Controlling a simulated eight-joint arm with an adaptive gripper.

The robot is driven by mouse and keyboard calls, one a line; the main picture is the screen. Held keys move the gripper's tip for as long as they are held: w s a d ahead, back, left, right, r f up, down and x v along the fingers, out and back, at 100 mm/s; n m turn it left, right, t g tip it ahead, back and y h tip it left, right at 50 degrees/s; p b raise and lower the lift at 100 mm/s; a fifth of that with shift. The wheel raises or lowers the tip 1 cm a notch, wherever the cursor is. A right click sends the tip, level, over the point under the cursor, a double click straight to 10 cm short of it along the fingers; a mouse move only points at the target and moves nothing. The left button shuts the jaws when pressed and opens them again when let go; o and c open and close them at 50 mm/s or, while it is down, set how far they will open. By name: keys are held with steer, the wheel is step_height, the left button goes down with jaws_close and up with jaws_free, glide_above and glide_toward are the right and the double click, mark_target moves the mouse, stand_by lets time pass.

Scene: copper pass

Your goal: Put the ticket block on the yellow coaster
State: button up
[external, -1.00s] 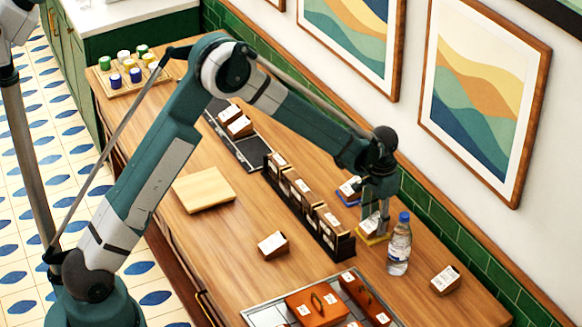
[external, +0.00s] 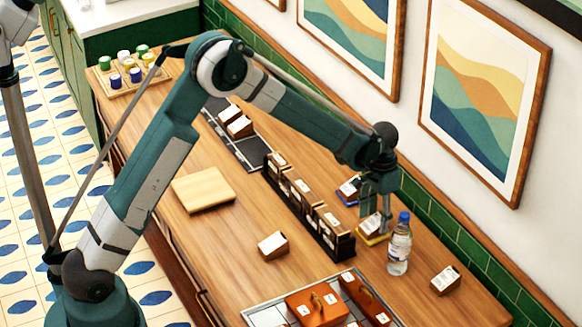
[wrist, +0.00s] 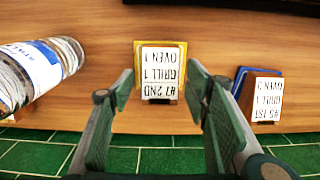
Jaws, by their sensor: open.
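A ticket block (wrist: 161,73) with a white label reading "#7 2ND GRILL 1 OVEN 1" rests on the yellow coaster (wrist: 184,47) in the wrist view. The coaster's rim shows around the block. In the external view the block (external: 371,225) and the yellow coaster (external: 371,240) are beside the water bottle, partly hidden by my gripper (external: 376,209). My gripper (wrist: 160,88) is open, its fingers apart on either side of the block in the wrist view and holding nothing. It is just above the block.
A water bottle (external: 399,246) stands close on the right. A blue coaster (external: 347,199) with another block is behind. A dark rack of blocks (external: 328,245) is left. Loose blocks lie at front (external: 272,245) and far right (external: 445,280). The green tiled wall is close behind.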

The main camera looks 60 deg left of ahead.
mark_target(375, 222)
step_height(375, 222, up, 11)
steer(key=shift+f, duration=0.2)
stand_by(0.3)
stand_by(0.4)
steer(key=shift+r, duration=0.1)
steer(key=s+d+r+t, duration=0.2)
steer(key=s+r, duration=0.8)
steer(key=s, duration=0.1)
steer(key=s+d+r+t, duration=0.1)
steer(key=s+d+r, duration=0.1)
steer(key=s+r, duration=0.85)
steer(key=s+d+f+t, duration=0.1)
steer(key=s+t, duration=0.1)
steer(key=s, duration=1.1)
steer(key=s+d+t, duration=0.2)
steer(key=s, duration=1.1)
steer(key=shift+f, duration=0.4)
